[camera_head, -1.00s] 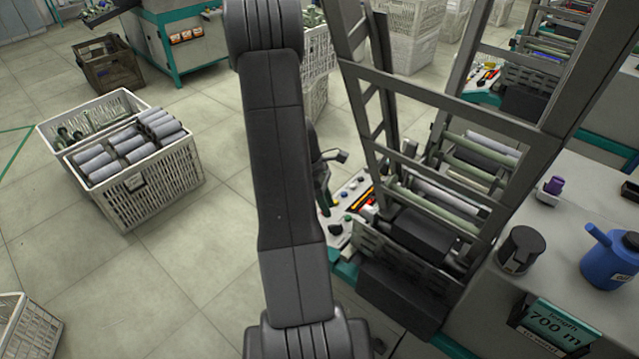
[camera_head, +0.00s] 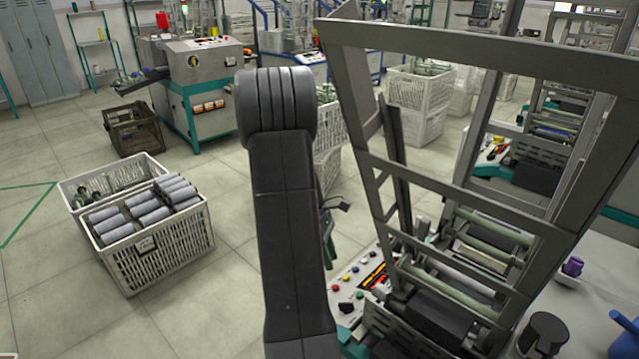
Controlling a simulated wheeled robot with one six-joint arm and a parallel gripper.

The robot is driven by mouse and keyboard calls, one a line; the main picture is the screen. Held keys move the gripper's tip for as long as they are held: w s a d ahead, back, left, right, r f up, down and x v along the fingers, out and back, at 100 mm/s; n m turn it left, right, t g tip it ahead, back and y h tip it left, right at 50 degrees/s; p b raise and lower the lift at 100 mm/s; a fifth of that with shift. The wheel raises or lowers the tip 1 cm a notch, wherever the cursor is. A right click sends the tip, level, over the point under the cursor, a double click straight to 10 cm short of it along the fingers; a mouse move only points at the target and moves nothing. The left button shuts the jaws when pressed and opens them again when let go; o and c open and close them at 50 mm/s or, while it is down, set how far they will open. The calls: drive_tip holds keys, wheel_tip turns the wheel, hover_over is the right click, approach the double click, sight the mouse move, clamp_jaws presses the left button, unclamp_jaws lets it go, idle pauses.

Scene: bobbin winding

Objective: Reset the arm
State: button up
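My arm stands upright in the middle of the head view, a dark grey link with a rounded joint at its top. It covers part of the floor and the near edge of the winding machine (camera_head: 455,50). A small dark part juts out to the right from behind the arm; I cannot tell whether it belongs to my gripper. My gripper's fingers do not show.
The winding machine's frame, rollers and button panel (camera_head: 362,283) stand close on the right. A white crate (camera_head: 160,265) with grey bobbins stands on the floor at left, a brown crate (camera_head: 122,142) behind it. A blue can (camera_head: 625,335) is at lower right.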

sight(346, 303)
drive_tip(key=x, duration=1.4)
drive_tip(key=shift+b, duration=0.3)
drive_tip(key=shift+r, duration=0.1)
